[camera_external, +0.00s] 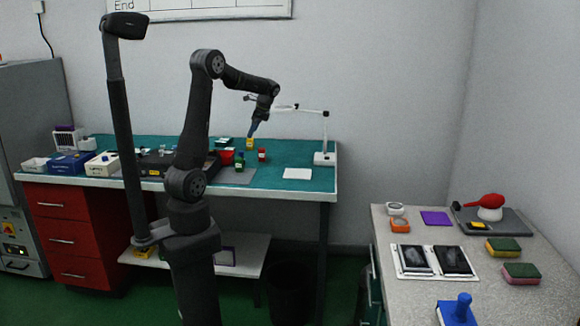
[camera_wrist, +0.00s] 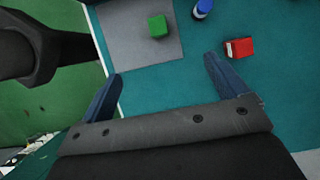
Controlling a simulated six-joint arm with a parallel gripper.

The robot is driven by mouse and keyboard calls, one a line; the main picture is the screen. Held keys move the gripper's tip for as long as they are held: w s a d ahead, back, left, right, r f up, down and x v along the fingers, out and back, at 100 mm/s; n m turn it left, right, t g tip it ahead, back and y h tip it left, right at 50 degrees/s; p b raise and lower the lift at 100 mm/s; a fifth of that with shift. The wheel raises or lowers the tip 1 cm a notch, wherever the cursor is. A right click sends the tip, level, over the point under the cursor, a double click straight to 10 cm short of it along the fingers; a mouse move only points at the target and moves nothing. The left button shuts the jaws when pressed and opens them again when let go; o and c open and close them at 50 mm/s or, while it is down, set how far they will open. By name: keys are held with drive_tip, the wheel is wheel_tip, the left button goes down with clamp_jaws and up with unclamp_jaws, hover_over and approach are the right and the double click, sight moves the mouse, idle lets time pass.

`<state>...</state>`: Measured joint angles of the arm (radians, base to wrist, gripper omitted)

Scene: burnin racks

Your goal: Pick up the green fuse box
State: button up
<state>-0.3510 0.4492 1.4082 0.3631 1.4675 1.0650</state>
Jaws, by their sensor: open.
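The green fuse box (camera_wrist: 157,26) is a small green block on a grey mat (camera_wrist: 128,42), at the top middle of the wrist view. In the external view a small green shape (camera_external: 239,164) on the teal bench, close to a blue spot, seems to be it. My gripper (camera_wrist: 163,86) is open, with its two blue fingers wide apart and nothing between them in the wrist view. In the external view my gripper (camera_external: 252,131) points down above the bench, higher than the green box and a little to its right. They are apart.
A red box (camera_wrist: 239,48) and a blue-capped cylinder (camera_wrist: 202,9) stand right of the green box. A yellow box (camera_external: 250,143) shows just below my fingers. A white lamp stand (camera_external: 325,158) is at the bench's right end. A white sheet (camera_external: 298,174) lies near the front.

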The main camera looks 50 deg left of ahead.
drive_tip(key=c, duration=0.6)
drive_tip(key=t+h, duration=0.2)
drive_tip(key=h, duration=0.2)
hover_over(241, 162)
drive_tip(key=a, duration=0.2)
drive_tip(key=f, duration=0.2)
drive_tip(key=s+a+r+t+h, duration=0.1)
drive_tip(key=s+a+t+h, duration=0.15)
drive_tip(key=a+t, duration=0.2)
drive_tip(key=x, duration=0.7)
drive_tip(key=s+x, duration=0.1)
drive_tip(key=x, duration=0.3)
drive_tip(key=shift+w+a+f, duration=0.1)
drive_tip(key=shift+f, duration=0.2)
drive_tip(key=shift+s+x, duration=0.15)
drive_tip(key=shift+x, duration=1.25)
drive_tip(key=shift+s+x, duration=0.1)
drive_tip(key=shift+x, duration=1.3)
